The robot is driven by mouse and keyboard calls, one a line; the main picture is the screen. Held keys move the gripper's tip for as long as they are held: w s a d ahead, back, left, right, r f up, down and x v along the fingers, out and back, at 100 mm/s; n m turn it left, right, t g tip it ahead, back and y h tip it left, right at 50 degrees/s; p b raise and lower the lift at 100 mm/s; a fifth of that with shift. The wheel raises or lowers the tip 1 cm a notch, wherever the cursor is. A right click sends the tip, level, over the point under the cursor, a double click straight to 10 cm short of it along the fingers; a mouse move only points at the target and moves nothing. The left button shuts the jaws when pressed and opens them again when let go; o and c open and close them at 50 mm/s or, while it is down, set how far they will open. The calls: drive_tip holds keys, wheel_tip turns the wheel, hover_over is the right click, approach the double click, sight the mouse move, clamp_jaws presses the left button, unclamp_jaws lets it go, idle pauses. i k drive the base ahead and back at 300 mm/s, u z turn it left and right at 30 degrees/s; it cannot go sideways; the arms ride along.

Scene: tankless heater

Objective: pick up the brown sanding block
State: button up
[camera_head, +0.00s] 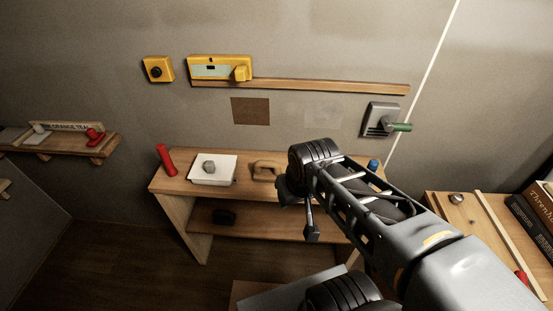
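A tan-brown block with a rounded, handle-like top (267,170), which looks like the sanding block, rests on the top board of the wooden shelf unit (180,187). It lies between a white tray and my arm, and its right end is close to or partly behind my arm's dark end. My arm reaches in from the lower right. My gripper (308,215) shows only as dark parts hanging below the wrist, to the right of and nearer than the block. Its fingers are not clear, and I see nothing held in it.
A blue object (373,165) is at the right end. Yellow boxes (219,68), a wooden rail (310,86) and a green-handled lever (398,127) are on the wall.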

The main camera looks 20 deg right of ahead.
sight(265, 171)
drive_tip(key=u, duration=1.8)
drive_tip(key=i, duration=0.75)
drive_tip(key=z, duration=1.65)
